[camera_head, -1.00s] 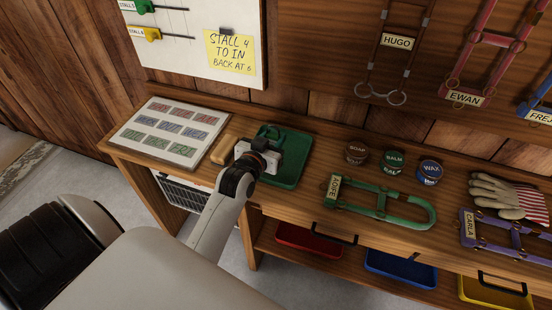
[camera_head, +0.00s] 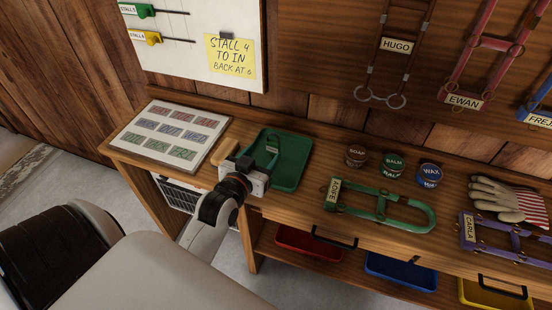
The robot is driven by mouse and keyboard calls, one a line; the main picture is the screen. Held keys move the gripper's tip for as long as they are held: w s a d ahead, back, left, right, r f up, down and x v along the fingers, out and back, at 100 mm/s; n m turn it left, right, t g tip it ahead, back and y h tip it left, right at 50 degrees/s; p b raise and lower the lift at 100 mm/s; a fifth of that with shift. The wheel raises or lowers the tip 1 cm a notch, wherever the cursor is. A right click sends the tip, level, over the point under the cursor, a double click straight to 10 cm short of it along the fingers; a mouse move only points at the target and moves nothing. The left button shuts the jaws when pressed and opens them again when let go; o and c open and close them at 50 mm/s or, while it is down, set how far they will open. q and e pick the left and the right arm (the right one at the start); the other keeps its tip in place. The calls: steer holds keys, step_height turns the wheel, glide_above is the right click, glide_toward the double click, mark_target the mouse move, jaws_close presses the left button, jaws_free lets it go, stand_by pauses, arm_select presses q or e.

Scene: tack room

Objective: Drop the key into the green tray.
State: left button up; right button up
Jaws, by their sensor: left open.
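The green tray (camera_head: 295,176) lies on the wooden bench top, left of the tins. A small green looped item (camera_head: 273,149) lies inside the tray, toward its left side. It may be the key with a tag or strap, but the metal of a key cannot be made out. My left gripper (camera_head: 250,168) is open, at the tray's front left corner. It hides that corner, and nothing is seen between its fingers. My right gripper is out of view.
A card board (camera_head: 168,133) and a small wooden block (camera_head: 224,152) lie left of the tray. Soap (camera_head: 356,156), balm (camera_head: 392,163) and wax (camera_head: 429,174) tins, a green halter (camera_head: 385,212) and gloves (camera_head: 500,198) lie to the right. Coloured bins (camera_head: 400,272) sit below.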

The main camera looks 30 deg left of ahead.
arm_select(q)
steer(key=v, duration=0.5)
stand_by(0.3)
